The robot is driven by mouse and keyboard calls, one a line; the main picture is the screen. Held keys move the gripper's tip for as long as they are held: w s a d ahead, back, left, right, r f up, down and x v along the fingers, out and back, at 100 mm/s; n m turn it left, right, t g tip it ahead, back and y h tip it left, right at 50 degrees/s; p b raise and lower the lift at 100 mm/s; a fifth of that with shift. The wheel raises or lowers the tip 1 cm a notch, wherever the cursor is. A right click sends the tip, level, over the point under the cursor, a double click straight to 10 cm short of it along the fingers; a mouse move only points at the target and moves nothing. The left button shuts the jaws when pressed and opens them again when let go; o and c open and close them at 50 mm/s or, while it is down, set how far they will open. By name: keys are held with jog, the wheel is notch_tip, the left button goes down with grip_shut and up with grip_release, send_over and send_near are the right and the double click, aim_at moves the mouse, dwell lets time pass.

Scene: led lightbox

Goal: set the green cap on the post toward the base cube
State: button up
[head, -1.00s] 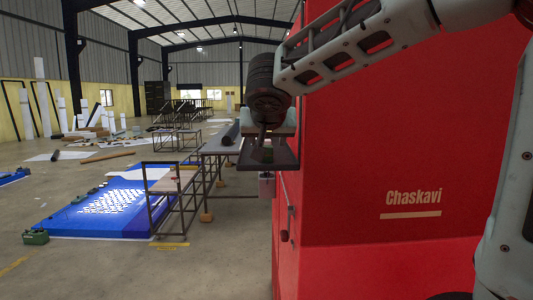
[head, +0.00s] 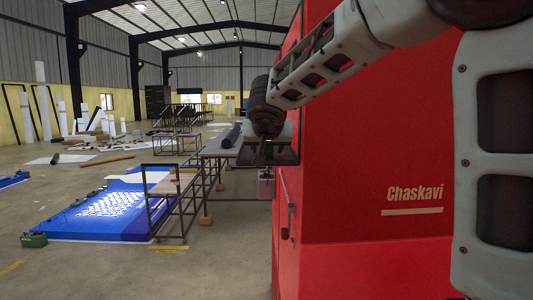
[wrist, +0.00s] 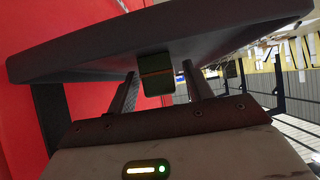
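In the wrist view, which is upside down, a small dark green block (wrist: 157,84), likely the green cap, shows between the two fingers of my gripper (wrist: 160,82). Clear gaps show on both sides of it, so my gripper looks open and not touching it. The block has a brownish band. It stands at a dark slab-like tray (wrist: 150,42) that fills the top of this view. In the head view my gripper (head: 268,142) is low over this tray (head: 270,158), and my wrist hides the block. I cannot make out the posts or the base cube.
A large red panel (head: 380,180) marked "Chaskavi" stands close on the right. A grey bench (head: 220,143) and a metal frame (head: 175,205) lie left of the tray, with a blue platform (head: 105,205) beyond. Open floor is at lower left.

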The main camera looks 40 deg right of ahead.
jog(key=c, duration=0.9)
jog(key=shift+r+p, duration=1.35)
jog(key=shift+r, duration=1.15)
jog(key=shift+w, duration=0.1)
